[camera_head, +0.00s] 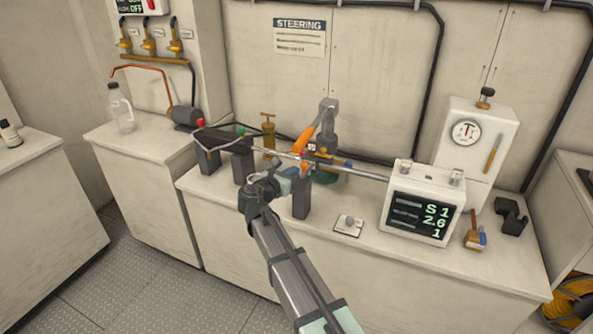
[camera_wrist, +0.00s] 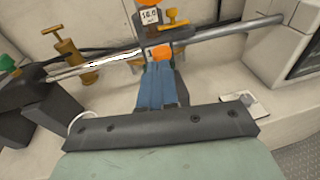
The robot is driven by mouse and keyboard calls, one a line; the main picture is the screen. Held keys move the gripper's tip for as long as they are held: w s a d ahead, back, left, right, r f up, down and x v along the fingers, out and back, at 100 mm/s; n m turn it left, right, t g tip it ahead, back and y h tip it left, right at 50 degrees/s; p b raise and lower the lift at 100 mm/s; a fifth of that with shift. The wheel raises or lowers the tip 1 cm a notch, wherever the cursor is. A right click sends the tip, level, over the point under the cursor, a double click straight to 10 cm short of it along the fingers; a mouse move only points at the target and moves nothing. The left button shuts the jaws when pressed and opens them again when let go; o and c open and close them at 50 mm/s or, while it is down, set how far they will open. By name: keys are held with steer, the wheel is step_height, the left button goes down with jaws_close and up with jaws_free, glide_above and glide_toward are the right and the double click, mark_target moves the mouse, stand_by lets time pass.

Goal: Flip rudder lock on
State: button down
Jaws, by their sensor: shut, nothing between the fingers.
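My gripper (camera_wrist: 157,68) is shut and empty; its blue fingers meet in the middle of the wrist view. In the head view my gripper (camera_head: 301,171) is over the bench at the steel rod of the steering gear. An orange part (camera_wrist: 158,52) on the rod lies right at the fingertips; I cannot tell whether they touch. A small plate with a grey round knob (camera_head: 348,224) lies on the bench in front; it also shows right of my fingers in the wrist view (camera_wrist: 246,98). An orange lever (camera_head: 304,140) stands tilted behind the rod. No label marks the rudder lock.
A display box (camera_head: 424,208) reading "S 1, 2.6, 1" stands right of the plate. A gauge cabinet (camera_head: 467,150) is behind it. A dark block with red and green knobs (camera_head: 221,139) and a brass valve (camera_head: 268,133) are left. The bench front around the plate is clear.

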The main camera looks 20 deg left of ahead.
steer(key=v, duration=1.1)
stand_by(0.3)
